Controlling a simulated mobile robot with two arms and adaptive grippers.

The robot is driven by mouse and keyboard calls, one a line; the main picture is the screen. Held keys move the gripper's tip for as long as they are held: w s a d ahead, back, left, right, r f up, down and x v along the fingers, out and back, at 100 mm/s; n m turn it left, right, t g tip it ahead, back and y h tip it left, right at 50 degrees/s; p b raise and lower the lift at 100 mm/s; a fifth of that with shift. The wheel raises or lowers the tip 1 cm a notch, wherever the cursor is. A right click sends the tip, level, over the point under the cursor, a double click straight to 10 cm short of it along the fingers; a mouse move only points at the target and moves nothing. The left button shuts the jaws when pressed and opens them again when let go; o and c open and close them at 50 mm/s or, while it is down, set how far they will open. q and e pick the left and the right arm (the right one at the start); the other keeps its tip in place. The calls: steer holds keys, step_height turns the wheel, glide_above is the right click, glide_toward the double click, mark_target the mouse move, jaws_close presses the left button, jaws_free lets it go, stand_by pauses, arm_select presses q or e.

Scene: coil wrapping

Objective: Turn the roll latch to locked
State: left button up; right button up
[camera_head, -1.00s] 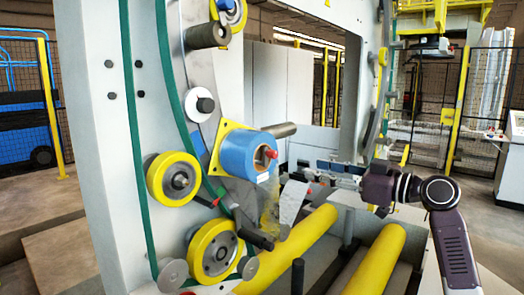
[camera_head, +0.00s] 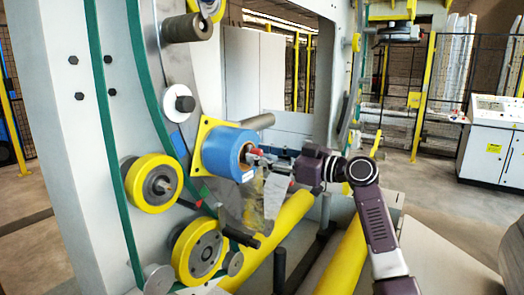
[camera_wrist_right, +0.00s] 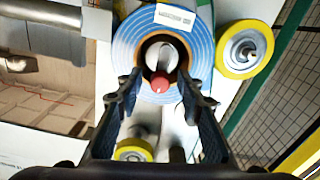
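The blue film roll (camera_head: 224,150) sits on its mount on the machine's yellow plate. The roll latch, a small red-tipped part (camera_head: 254,153), shows at the roll's core. In the right wrist view the latch's red tip (camera_wrist_right: 160,86) stands out in front of the roll's open core, and the blue roll (camera_wrist_right: 132,42) rings it. My right gripper (camera_head: 260,158) is at the roll's front face. In the wrist view my right gripper (camera_wrist_right: 160,90) is open, with one finger on each side of the red tip and a gap visible on both sides. My left gripper is not in view.
Yellow-rimmed wheels (camera_head: 153,183) and a green belt (camera_head: 108,110) line the frame to the left. Clear film (camera_head: 272,193) hangs below the roll. Yellow rollers (camera_head: 290,218) lie below. A grey rod (camera_head: 258,122) projects behind the roll.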

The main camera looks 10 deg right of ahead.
jaws_close()
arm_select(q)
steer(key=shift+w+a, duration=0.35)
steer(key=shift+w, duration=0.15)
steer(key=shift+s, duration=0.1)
arm_select(e)
steer(key=shift+d, duration=0.1)
